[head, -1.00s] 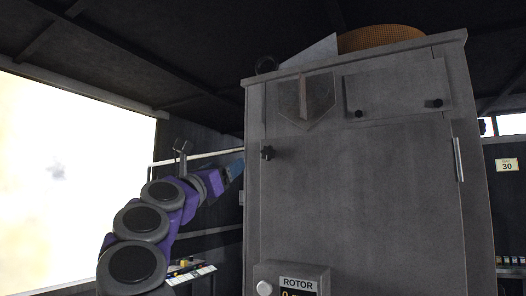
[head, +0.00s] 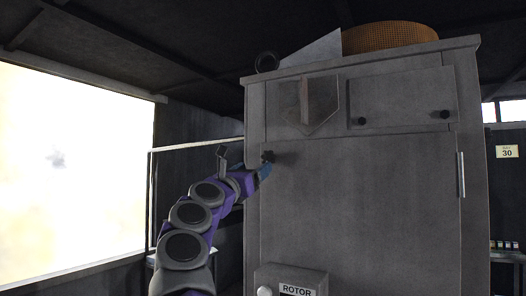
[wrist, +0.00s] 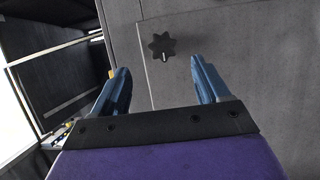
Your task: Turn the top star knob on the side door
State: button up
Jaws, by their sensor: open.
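The top star knob (head: 268,156) is a small black lobed knob at the upper left corner of the grey side door (head: 360,200). In the wrist view the star knob (wrist: 161,46) lies ahead of the fingertips, between their lines and a little left of the middle. My gripper (head: 264,172) is just below and left of the knob in the head view. In the wrist view its two blue fingers (wrist: 160,68) are spread apart with nothing between them. The fingers appear apart from the knob.
Two small black knobs (head: 445,114) sit on a panel above the door. A vertical handle (head: 461,174) is on the door's right edge. A box marked ROTOR (head: 291,279) juts out low on the front. A pale rail (head: 195,145) runs behind my arm.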

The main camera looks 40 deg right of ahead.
aim_at(267, 159)
jog(key=p+x, duration=0.4)
jog(key=x, duration=0.1)
jog(key=shift+d+r, duration=0.2)
jog(key=shift+d, duration=0.2)
jog(key=shift+w+d+p, duration=0.3)
jog(key=shift+d+p, duration=0.4)
jog(key=shift+d, duration=0.05)
jog(key=shift+a, duration=0.1)
jog(key=shift+r, duration=0.1)
jog(key=c, duration=1)
